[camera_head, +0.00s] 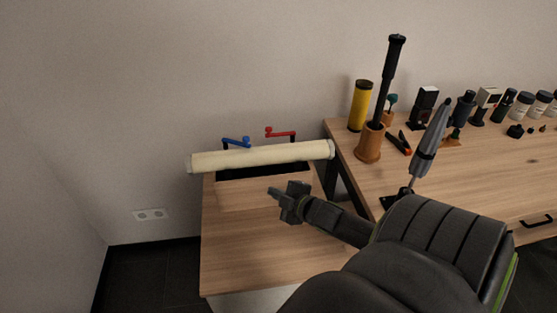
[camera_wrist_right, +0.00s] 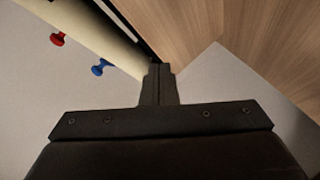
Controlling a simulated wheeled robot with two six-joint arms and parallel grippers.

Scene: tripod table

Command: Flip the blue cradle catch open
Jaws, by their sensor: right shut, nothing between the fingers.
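The blue cradle catch (camera_head: 236,142) is a small lever with a knob. It stands behind and above the left half of a cream tube (camera_head: 260,156), pointing right along it. I cannot tell whether it is latched. Its blue knob (camera_wrist_right: 102,67) shows beside the tube (camera_wrist_right: 98,30) in the right wrist view. My right gripper (camera_head: 273,192) is shut and empty, in front of the tube and to the right of and lower than the blue catch in the head view. Its closed tips (camera_wrist_right: 158,70) appear by the tube's edge in the wrist view. My left gripper is out of view.
A red catch (camera_head: 281,134) stands behind the tube, right of the blue one. The tube lies over a dark cradle (camera_head: 262,171) on the low wooden table (camera_head: 245,240). A desk (camera_head: 480,175) at right bears an upright yellow cylinder (camera_head: 360,106), an orange-brown holder (camera_head: 369,143) and several tools.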

